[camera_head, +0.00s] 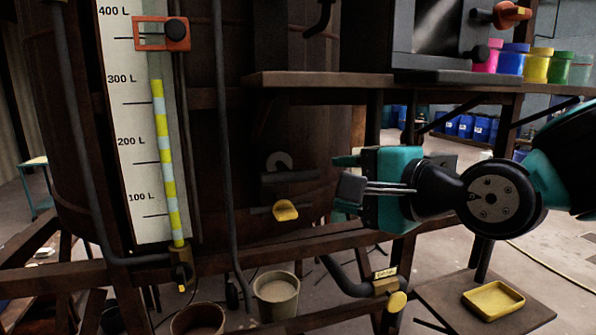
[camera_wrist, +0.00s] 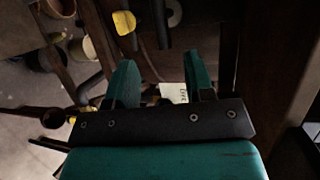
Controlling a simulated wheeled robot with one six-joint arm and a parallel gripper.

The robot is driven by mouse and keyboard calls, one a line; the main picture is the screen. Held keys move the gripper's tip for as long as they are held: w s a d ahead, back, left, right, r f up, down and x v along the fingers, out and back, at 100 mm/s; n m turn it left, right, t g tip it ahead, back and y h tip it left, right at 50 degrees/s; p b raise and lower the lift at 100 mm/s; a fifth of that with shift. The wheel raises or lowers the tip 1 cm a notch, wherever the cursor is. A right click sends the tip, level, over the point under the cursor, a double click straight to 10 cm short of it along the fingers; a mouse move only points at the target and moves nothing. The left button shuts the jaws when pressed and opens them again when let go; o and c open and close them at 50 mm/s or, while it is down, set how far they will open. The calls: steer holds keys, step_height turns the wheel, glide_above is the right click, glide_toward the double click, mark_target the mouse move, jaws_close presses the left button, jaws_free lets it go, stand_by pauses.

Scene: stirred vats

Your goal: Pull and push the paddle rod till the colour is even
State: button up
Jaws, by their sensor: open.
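A dark brown vat (camera_head: 205,200) fills the left and middle of the head view. A yellow knob (camera_head: 285,210) sticks out low on its front under a dark bracket (camera_head: 290,180). It may be the paddle rod's handle; the paddle is hidden. The knob also shows at the top of the wrist view (camera_wrist: 124,22). The sight glass (camera_head: 163,160) holds a column banded yellow and pale blue to about 300 L. My gripper (camera_head: 342,184) is right of the knob and apart from it. Its teal fingers (camera_wrist: 163,72) are open, with nothing visibly held.
A shelf (camera_head: 330,84) juts out above my gripper and carries several coloured jars (camera_head: 510,62). A beam (camera_head: 260,252) runs below the knob. A labelled valve with a yellow end (camera_head: 397,301), a bucket (camera_head: 276,297) and a yellow tray (camera_head: 494,300) are lower down.

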mark_target(296, 177)
steer(key=p+x, duration=0.3)
steer(key=x, duration=0.8)
steer(key=shift+w+a+p, duration=0.3)
steer(key=shift+c, duration=0.2)
